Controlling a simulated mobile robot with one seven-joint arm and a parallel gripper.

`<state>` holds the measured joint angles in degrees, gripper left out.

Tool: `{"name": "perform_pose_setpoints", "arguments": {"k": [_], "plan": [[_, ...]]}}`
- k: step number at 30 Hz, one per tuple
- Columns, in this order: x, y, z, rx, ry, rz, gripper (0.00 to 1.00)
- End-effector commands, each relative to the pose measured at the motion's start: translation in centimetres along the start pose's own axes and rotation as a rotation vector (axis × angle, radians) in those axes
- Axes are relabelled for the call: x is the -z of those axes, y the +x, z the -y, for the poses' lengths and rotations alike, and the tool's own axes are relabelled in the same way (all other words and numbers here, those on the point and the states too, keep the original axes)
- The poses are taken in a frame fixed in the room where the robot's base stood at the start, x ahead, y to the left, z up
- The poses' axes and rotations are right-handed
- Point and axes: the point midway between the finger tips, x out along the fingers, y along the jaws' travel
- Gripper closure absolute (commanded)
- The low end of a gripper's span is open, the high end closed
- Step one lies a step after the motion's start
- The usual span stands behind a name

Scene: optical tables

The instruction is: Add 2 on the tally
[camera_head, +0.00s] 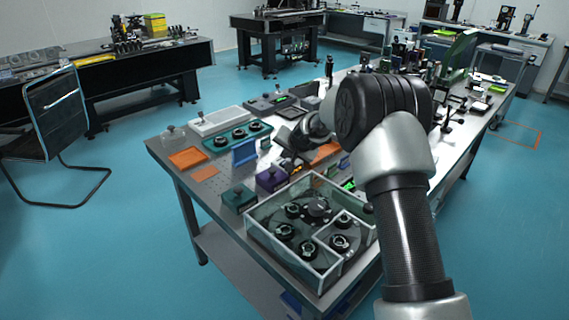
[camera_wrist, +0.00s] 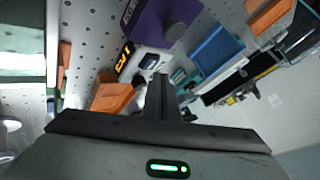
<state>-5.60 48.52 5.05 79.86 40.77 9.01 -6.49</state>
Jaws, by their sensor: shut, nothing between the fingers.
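A small black display with orange digits (camera_wrist: 124,56) lies beside a purple box (camera_wrist: 165,22) in the wrist view. It looks like the tally, but its digits are tilted and I cannot read them surely. In the head view the orange digits (camera_head: 296,168) show right of the purple box (camera_head: 271,180). My gripper (camera_wrist: 160,84) is shut and empty, its fingers together at the lower middle of the wrist view, close to the display and an orange block (camera_wrist: 113,97). In the head view my gripper is largely hidden by my arm. Any button on the display is unclear.
A glass-walled tray (camera_head: 262,234) with several round black parts stands at the table's near end. A teal box (camera_head: 238,198), a blue stand (camera_head: 244,153) and a teal tray (camera_head: 215,141) are close by. A blue block (camera_wrist: 217,50) is right of the purple box in the wrist view.

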Motion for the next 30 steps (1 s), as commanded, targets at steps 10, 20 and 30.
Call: {"name": "perform_pose_setpoints", "arguments": {"k": [10, 20, 30], "plan": [[-0.23, 0.31, -0.23, 0.000, 0.000, 0.000, 1.00], [-0.41, 0.58, -0.42, 0.000, 0.000, 0.000, 1.00], [-0.50, 0.69, -0.51, 0.000, 0.000, 0.000, 1.00]]}}
